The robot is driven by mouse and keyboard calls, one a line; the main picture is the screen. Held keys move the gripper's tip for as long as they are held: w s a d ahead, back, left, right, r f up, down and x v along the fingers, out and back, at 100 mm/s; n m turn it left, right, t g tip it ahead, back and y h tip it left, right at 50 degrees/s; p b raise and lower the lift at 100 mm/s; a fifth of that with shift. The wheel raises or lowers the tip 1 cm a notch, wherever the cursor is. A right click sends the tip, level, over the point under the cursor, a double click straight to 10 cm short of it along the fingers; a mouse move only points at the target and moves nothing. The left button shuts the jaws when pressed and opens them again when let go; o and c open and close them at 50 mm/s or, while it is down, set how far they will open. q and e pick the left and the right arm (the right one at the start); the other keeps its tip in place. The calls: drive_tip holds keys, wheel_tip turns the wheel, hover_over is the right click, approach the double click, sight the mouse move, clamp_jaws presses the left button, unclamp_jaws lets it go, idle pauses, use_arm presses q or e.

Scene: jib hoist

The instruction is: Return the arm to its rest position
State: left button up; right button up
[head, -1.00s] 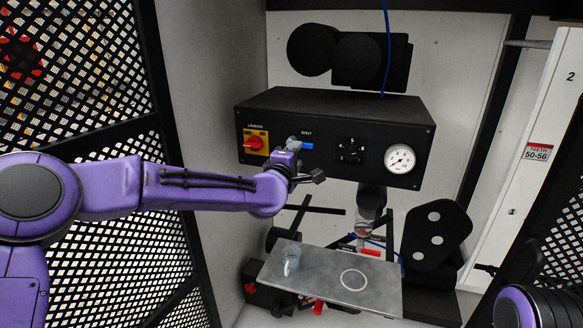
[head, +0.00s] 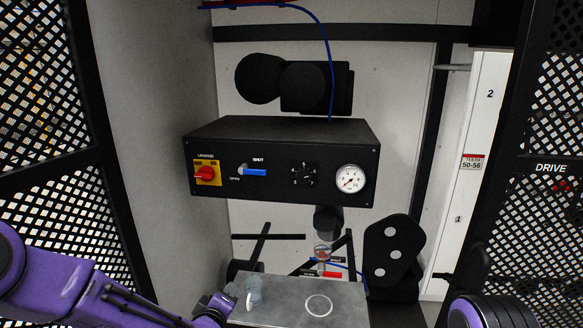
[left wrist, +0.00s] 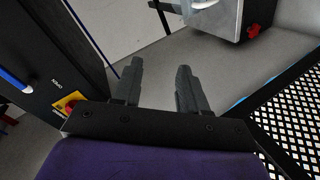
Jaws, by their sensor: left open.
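My left arm comes in low from the left in the head view, its wrist and gripper (head: 222,304) at the left edge of the grey tray, below the black control box (head: 280,160). In the left wrist view the left gripper (left wrist: 158,82) has its two fingers apart with nothing between them. The blue lever (head: 255,172) on the box lies level, pointing right, between the SHUT and OPEN labels; the gripper is clear of it. A purple part of my right arm (head: 490,312) shows at the lower right; its gripper is out of view.
The box also has a red knob (head: 206,173) and a gauge (head: 351,180). Black mesh panels stand left (head: 45,170) and right (head: 545,230). The space before the box is free.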

use_arm(q)
drive_tip(key=s+a+f+m+g+y, duration=0.1)
drive_tip(key=s+a+f+m+g, duration=0.15)
drive_tip(key=s+f, duration=0.6)
drive_tip(key=s+a+f+m+g+y, duration=0.1)
drive_tip(key=s+a+f+g, duration=0.25)
drive_tip(key=s+f, duration=0.5)
drive_tip(key=s+a+f+m+g, duration=0.1)
drive_tip(key=s+a+f+g, duration=0.1)
drive_tip(key=s, duration=0.8)
drive_tip(key=s+a+f+g+y, duration=0.1)
drive_tip(key=s+a+f, duration=0.3)
drive_tip(key=s, duration=0.5)
wheel_tip(320, 180, down, 2)
drive_tip(key=shift+s+a+f+m+g, duration=0.1)
drive_tip(key=shift+s+a+m+g, duration=0.3)
drive_tip(key=shift+g, duration=0.1)
